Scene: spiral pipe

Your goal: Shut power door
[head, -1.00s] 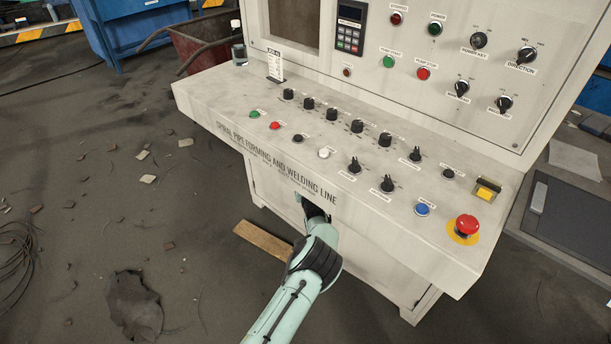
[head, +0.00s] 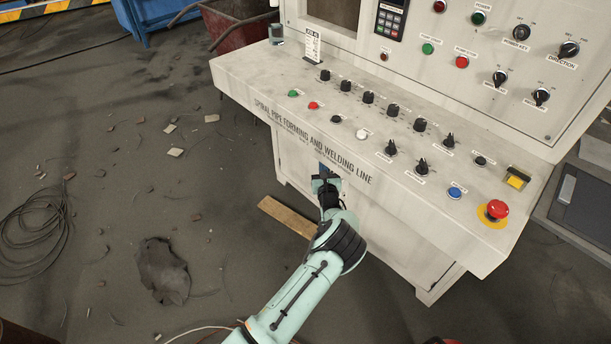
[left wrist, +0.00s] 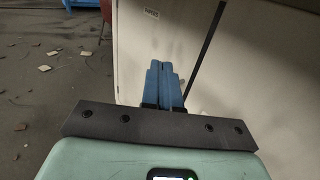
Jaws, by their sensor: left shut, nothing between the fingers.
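The power door is a pale cabinet panel with a small label, seen in the left wrist view (left wrist: 151,45). A dark strip runs along its right side; I cannot tell whether this is a gap or an edge. In the head view the panel is mostly hidden below the console ledge and behind my arm. My left gripper (head: 324,170) is at the front of the console, just under the ledge lettering. Its blue fingers (left wrist: 163,84) are together and empty, in front of the panel. I cannot tell whether they touch it. My right gripper is out of view.
The console ledge (head: 400,150) with knobs, buttons and a red emergency stop (head: 496,210) overhangs the cabinet front. A wooden plank (head: 288,217) lies on the floor by the cabinet.

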